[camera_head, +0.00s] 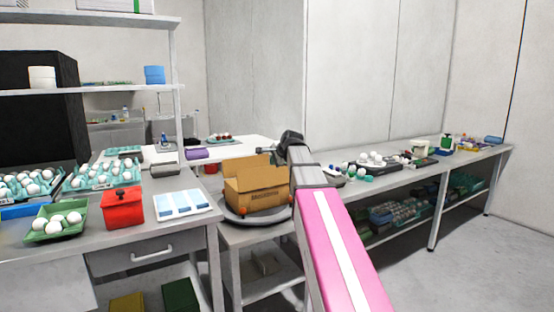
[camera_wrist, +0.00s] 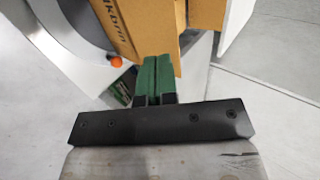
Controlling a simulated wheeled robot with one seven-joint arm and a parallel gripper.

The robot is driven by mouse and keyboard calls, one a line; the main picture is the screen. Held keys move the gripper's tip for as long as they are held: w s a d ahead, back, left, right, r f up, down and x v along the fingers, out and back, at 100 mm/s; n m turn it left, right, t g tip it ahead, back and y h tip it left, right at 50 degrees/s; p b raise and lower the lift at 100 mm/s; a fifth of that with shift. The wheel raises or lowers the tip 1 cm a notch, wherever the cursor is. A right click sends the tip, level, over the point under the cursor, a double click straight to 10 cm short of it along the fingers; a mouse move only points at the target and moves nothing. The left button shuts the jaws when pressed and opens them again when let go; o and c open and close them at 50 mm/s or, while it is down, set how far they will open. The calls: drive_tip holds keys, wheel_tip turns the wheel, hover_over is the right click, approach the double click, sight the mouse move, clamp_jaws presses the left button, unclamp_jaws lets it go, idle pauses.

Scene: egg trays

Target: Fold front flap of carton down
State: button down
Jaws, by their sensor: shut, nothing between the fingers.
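The front flap cannot be told apart clearly.
An orange ball (camera_wrist: 115,61) lies on the turntable near the carton. Left of it are a pale blue-and-white tray (camera_head: 168,204), a red box (camera_head: 122,210) and a green tray (camera_head: 40,236) of eggs. A long bench (camera_head: 440,163) with several items runs to the right.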

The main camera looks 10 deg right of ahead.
sight(265, 169)
drive_tip(key=x, duration=0.4)
drive_tip(key=r+x, duration=0.1)
drive_tip(key=x, duration=0.2)
drive_tip(key=shift+w+a, duration=0.15)
drive_tip(key=shift+w, duration=0.3)
drive_tip(key=shift+w+a+f, duration=0.2)
drive_tip(key=shift+w+a, duration=0.05)
drive_tip(key=shift+w, duration=0.35)
drive_tip(key=shift+w, duration=0.15)
drive_tip(key=shift+w+a+g, duration=0.1)
drive_tip(key=shift+w+g, duration=0.1)
drive_tip(key=shift+g, duration=0.1)
drive_tip(key=shift+w, duration=0.1)
drive_tip(key=w+a+f+g+h, duration=0.2)
drive_tip(key=w+a+f+g, duration=0.1)
drive_tip(key=w+f+g, duration=0.4)
drive_tip(key=shift+w+f, duration=0.7)
drive_tip(key=shift+w, duration=0.65)
